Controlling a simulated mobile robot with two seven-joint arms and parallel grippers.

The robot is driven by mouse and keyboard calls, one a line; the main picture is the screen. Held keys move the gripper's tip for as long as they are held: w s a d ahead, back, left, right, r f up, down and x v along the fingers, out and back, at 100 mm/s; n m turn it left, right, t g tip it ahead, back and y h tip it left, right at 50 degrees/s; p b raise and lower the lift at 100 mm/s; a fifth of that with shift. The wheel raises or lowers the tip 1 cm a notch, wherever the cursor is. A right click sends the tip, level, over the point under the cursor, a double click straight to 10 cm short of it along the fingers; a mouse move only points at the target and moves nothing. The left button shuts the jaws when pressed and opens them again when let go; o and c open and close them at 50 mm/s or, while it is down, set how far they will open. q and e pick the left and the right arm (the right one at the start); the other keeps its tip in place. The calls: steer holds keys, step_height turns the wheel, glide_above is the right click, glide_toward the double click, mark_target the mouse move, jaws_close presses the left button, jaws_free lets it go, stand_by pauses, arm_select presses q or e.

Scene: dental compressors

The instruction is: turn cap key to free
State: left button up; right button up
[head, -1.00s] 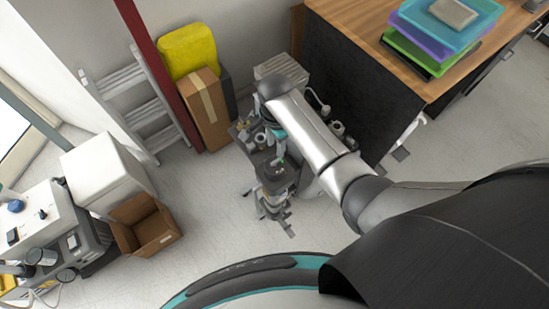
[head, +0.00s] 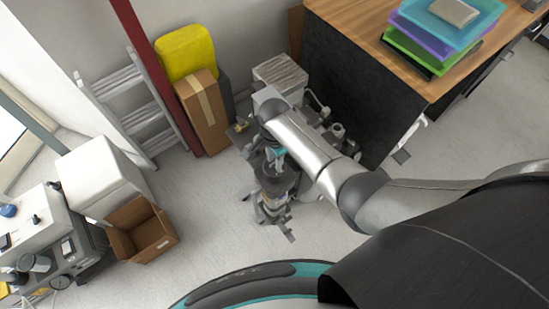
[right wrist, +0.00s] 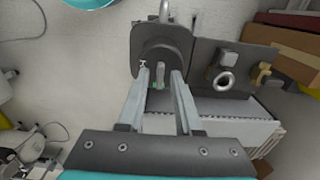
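In the right wrist view a round dark cap (right wrist: 163,52) sits on a dark square plate. A small pale upright key (right wrist: 159,76), with a bit of green near its base, stands out from the cap. My right gripper (right wrist: 159,74) is open, with one fingertip on each side of the key. A gap shows between the key and the fingers; whether either finger touches the cap cannot be told. In the head view my right arm (head: 300,145) reaches down over the equipment and hides much of it; the key is too small to make out there. My left gripper is not in view.
A second dark plate with a metal ring fitting (right wrist: 225,80) and a brass fitting stands right of the cap.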

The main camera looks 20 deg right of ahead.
jaws_close()
steer(key=shift+n, duration=0.3)
stand_by(0.3)
steer(key=n+p, duration=0.2)
steer(key=shift+r+n, duration=0.1)
steer(key=shift+n, duration=0.2)
steer(key=n+p, duration=0.1)
steer(key=n, duration=0.2)
steer(key=shift+n, duration=0.3)
steer(key=n+p, duration=0.1)
steer(key=n, duration=0.4)
steer(key=n+p, duration=0.1)
steer(key=n, duration=0.5)
